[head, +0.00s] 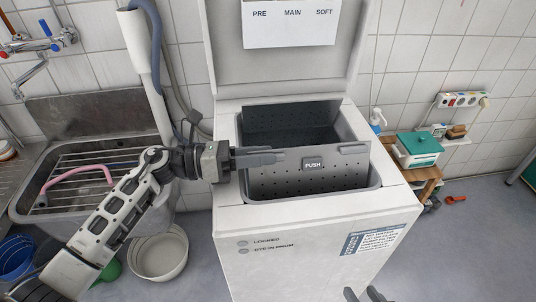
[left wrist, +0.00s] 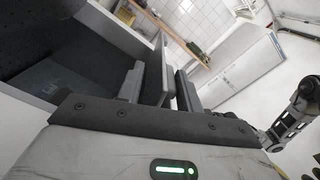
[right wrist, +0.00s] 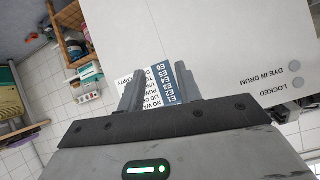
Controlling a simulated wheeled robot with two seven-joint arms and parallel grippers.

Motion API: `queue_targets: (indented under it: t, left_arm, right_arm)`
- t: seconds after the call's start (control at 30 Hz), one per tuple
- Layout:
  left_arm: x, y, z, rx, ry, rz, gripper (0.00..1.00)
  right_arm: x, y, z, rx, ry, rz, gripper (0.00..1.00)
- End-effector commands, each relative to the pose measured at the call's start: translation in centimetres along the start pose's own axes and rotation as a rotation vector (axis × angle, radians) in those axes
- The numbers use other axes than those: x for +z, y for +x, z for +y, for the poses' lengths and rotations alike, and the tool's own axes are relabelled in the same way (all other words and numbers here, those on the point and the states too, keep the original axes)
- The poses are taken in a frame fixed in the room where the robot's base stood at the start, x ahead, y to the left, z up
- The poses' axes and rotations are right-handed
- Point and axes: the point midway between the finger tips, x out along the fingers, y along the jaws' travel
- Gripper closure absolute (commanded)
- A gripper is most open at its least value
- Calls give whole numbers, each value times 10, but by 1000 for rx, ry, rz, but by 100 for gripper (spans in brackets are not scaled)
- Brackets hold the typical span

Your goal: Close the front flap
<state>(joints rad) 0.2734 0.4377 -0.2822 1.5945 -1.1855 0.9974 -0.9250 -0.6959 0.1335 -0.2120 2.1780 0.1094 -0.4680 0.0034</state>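The front flap (head: 350,155) is a grey plate with a PUSH button (head: 313,165), standing raised across the open drum of the white top-loading washer (head: 290,235). The back flap (head: 300,116) also stands raised behind it. My left gripper (head: 280,157) is at the left part of the front flap. In the left wrist view its fingers (left wrist: 160,92) stand apart on either side of a light grey plate edge (left wrist: 158,65), with a narrow gap on one side. My right gripper (right wrist: 161,90) is open and empty in front of the washer's front panel; its fingertips (head: 362,295) show at the bottom.
The washer's lid (head: 285,65) is up behind the drum. A metal sink (head: 60,180) is at the left, with a white bucket (head: 160,250) below. A wooden shelf (head: 425,178) with a green-lidded box (head: 418,145) stands close at the right. The floor at right is mostly clear.

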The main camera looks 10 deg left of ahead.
Motion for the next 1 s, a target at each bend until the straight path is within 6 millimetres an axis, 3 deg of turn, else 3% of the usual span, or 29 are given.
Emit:
queue_targets:
  t: [0.3, 0.5, 0.7, 1.0]
  left_arm:
    - [-5, -78, 2, 6, -1, 6, 65]
    - [-3, -117, 1, 2, -2, 6, 65]
    - [-2, -137, 0, 1, -1, 5, 65]
    - [-1, -141, 0, 0, -2, 3, 65]
  right_arm:
    - [1, 6, 0, -4, -1, 27, 65]
    - [1, 7, 0, -5, -6, 40, 65]
    - [6, 6, 0, -6, -5, 32, 65]
    - [6, 5, -1, -7, -8, 31, 65]
